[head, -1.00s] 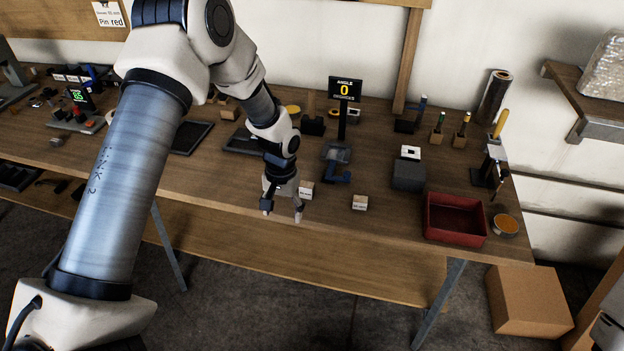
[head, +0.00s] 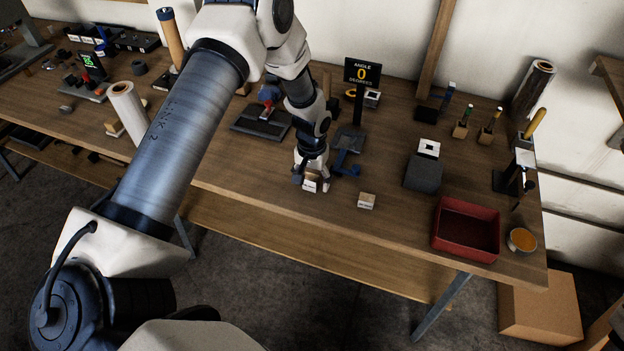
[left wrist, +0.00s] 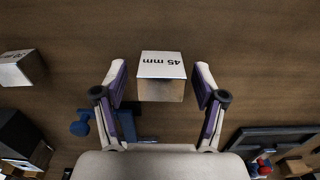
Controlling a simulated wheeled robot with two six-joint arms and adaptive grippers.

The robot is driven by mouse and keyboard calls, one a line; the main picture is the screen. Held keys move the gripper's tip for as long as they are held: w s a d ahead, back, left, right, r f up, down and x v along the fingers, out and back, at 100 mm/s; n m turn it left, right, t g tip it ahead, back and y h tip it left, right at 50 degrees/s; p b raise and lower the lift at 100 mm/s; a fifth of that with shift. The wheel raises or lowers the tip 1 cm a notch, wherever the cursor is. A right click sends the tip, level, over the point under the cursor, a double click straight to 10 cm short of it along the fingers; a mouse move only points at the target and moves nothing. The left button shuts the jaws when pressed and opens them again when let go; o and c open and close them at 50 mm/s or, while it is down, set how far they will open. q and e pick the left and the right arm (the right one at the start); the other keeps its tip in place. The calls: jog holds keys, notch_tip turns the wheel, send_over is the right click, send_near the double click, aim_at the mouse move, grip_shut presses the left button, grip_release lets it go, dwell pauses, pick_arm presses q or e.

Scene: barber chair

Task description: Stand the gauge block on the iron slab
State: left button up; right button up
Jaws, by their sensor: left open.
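A second labelled block (head: 367,201) lies to the right. I cannot tell for sure which piece is the iron slab: a dark plate (head: 348,137) lies below the angle sign, and a thick dark grey block (head: 422,173) stands farther right. My right gripper is out of view.
The angle sign (head: 362,73) reads 0 degrees on its post. A blue bracket (head: 346,167) is close to the right of my left gripper. A dark tray-like plate (head: 262,124) lies behind left. A red bin (head: 466,230) stands at right. Bench between second block and bin is clear.

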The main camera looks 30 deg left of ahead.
pick_arm(q)
jog(key=shift+s+r, duration=0.2)
jog(key=shift+c, duration=0.4)
jog(key=shift+s+r, duration=0.1)
jog(key=shift+s, duration=0.05)
jog(key=c, duration=0.5)
grip_shut()
